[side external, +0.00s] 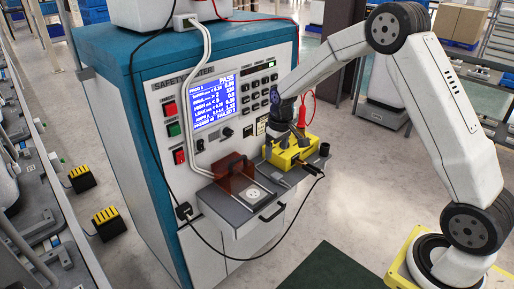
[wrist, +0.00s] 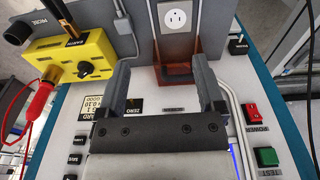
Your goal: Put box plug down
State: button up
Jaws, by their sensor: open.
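A black plug (side external: 183,210) sits at the lower left of the tester's front, with a black cord hanging from it toward the yellow box (side external: 290,152). What appears to be the same plug shows at the right in the wrist view (wrist: 238,43). The yellow box with a black knob also shows at the left in the wrist view (wrist: 75,58). My gripper (wrist: 162,66) is open, with nothing between its fingers. It is above the shelf in front of the tester panel, close to the yellow box in the side view. The arm's end partly hides the panel there.
The grey shelf (side external: 225,207) carries a white socket (side external: 254,194) beside a red-brown translucent cover (side external: 236,172). A red probe (wrist: 42,92) with its lead hangs by the panel. Thick grey cables (side external: 206,80) run down the panel. Open floor lies in front.

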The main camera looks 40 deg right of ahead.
jog(key=s+a+r, duration=0.1)
jog(key=s+a, duration=0.2)
jog(key=s, duration=0.4)
jog(key=s+a+r+t, duration=0.1)
jog(key=s+a, duration=0.2)
jog(key=s, duration=0.4)
jog(key=s+a+r, duration=0.1)
jog(key=s+a, duration=0.2)
jog(key=s, duration=0.4)
jog(key=shift+s+a+r, duration=0.2)
